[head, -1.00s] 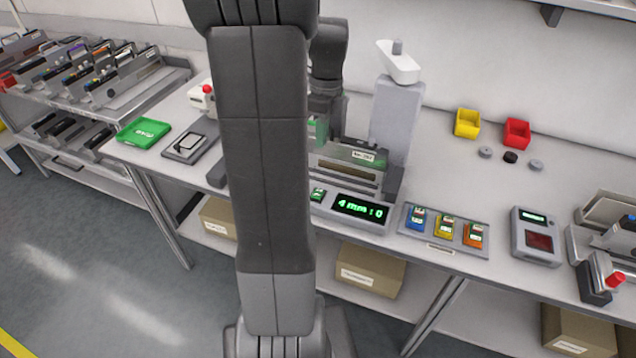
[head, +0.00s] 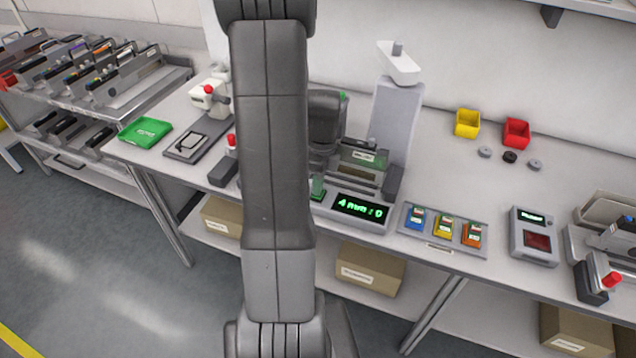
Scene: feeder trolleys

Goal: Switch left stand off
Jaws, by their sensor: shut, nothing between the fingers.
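The left stand (head: 352,190) is at the middle of the bench, partly hidden behind my arm. Its front display (head: 360,208) is lit with green characters. A small green part (head: 318,188) shows just left of the display; I cannot tell its exact shape. A red-topped knob (head: 231,140) rises beside a dark block (head: 223,173) left of my arm; whether they join the stand is hidden. My gripper (head: 322,160) is shut and empty, low over the stand's left part. Its fingertips are not clear, and I cannot tell whether they touch anything.
A grey column (head: 397,125) stands behind the stand. To the right are a tray of coloured cartridges (head: 443,247), a small grey device (head: 534,238) and another stand with a red knob (head: 612,280). A green tray (head: 145,133) lies at left.

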